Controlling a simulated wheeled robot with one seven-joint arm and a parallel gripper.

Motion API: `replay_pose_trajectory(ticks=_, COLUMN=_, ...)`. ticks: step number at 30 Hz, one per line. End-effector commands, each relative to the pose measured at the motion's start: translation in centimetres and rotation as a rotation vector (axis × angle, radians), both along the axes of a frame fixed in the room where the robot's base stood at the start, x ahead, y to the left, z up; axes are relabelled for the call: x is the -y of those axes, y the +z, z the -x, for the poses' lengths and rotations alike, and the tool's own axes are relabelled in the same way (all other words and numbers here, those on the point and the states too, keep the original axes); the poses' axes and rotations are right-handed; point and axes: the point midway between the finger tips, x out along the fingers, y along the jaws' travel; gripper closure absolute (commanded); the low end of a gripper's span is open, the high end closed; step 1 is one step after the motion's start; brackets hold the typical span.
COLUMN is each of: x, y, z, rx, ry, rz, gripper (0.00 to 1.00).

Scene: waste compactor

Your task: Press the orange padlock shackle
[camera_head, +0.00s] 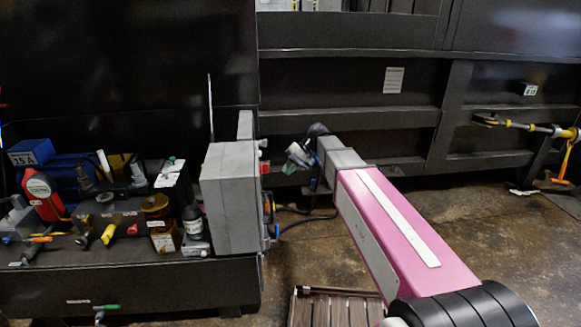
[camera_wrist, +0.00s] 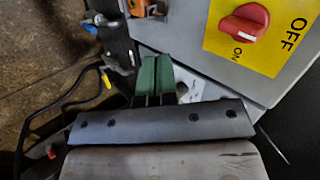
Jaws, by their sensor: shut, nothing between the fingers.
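A small orange part with a metal piece beside it (camera_wrist: 136,8) is at the top edge of the wrist view, by the grey box's edge. It may be the orange padlock, but it is partly cut off and I cannot make out a shackle. My gripper (camera_wrist: 153,76) has green fingers that are shut together and empty. The fingers lie beside the grey control box, below the orange part in the picture and apart from it. In the head view my gripper (camera_head: 290,167) is right of the box, and small coloured fittings on the box's side are too small to identify.
The grey box (camera_head: 228,200) stands on a dark bench. Its yellow panel (camera_wrist: 285,50) bears a red ON/OFF knob (camera_wrist: 244,22). Black cables (camera_wrist: 50,105) hang nearby. Tools and bottles crowd the bench at left. A yellow-and-black bar (camera_head: 525,126) is at far right.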

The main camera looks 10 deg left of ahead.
Motion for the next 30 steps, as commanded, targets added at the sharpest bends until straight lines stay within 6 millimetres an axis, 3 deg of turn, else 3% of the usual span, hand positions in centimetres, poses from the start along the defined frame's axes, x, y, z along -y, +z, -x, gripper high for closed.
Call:
replay_pose_trajectory(ticks=12, x=-5.0, y=-5.1, z=2.4, rx=-0.001, ry=0.002, rz=-0.001, gripper=1.0)
replay_pose_trajectory(ticks=19, x=-6.4, y=-6.1, z=3.0, rx=0.0, ry=0.0, rz=0.0, gripper=1.0)
replay_pose_trajectory(ticks=30, x=-6.7, y=-6.3, z=3.1, rx=-0.001, ry=-0.001, rz=0.0, gripper=1.0)
